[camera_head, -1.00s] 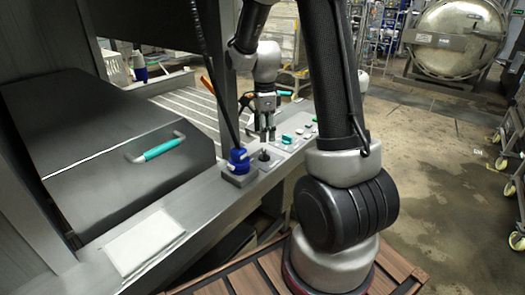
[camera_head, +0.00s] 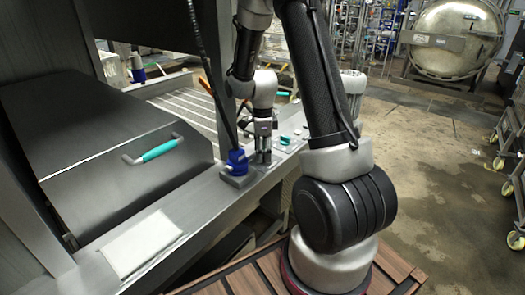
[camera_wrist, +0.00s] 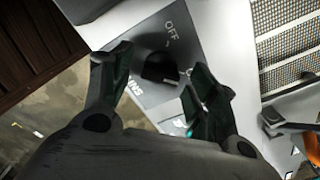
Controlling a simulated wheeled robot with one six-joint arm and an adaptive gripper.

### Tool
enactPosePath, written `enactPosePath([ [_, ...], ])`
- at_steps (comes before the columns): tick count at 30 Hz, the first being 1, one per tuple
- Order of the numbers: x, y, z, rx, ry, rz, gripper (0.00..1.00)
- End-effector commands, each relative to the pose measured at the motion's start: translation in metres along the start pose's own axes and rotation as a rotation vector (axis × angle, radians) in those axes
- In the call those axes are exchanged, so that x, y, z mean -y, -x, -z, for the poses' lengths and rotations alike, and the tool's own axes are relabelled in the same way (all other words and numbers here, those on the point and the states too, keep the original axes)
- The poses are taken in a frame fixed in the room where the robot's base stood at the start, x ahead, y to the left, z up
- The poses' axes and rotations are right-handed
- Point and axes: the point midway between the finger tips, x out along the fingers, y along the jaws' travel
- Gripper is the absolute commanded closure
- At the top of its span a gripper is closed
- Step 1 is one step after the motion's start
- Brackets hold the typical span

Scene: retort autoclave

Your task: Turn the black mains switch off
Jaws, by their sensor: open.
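The black mains switch (camera_wrist: 160,68) is a round knob on a grey plate (camera_wrist: 160,98) marked "OFF" and partly readable lettering, seen in the wrist view. My gripper (camera_wrist: 150,75) is open, with one finger on each side of the knob. I cannot tell whether either finger touches it. In the head view my gripper (camera_head: 262,158) points down over the panel, and its fingers hide the switch there.
A blue device (camera_head: 237,160) with a black lever stands just left of my gripper. A green knob (camera_head: 285,140) sits on the panel to the right. A dark lid with a green handle (camera_head: 158,150) and a white sheet (camera_head: 142,242) lie to the left.

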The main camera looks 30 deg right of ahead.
Motion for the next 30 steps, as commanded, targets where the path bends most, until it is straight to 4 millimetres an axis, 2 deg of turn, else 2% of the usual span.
enactPosePath([
  [3, 0.0001, 0.0003, 0.0000, 0.000, 0.000, 0.000, 0.41],
  [9, 0.0002, 0.0005, -0.0001, 0.000, 0.000, 0.001, 0.78],
  [11, 0.0002, 0.0005, -0.0001, 0.000, 0.000, 0.001, 0.87],
  [22, 0.0003, 0.0007, -0.0001, 0.000, 0.046, 0.001, 0.86],
  [30, 0.0004, 0.0009, -0.0002, 0.000, 0.217, 0.001, 0.86],
])
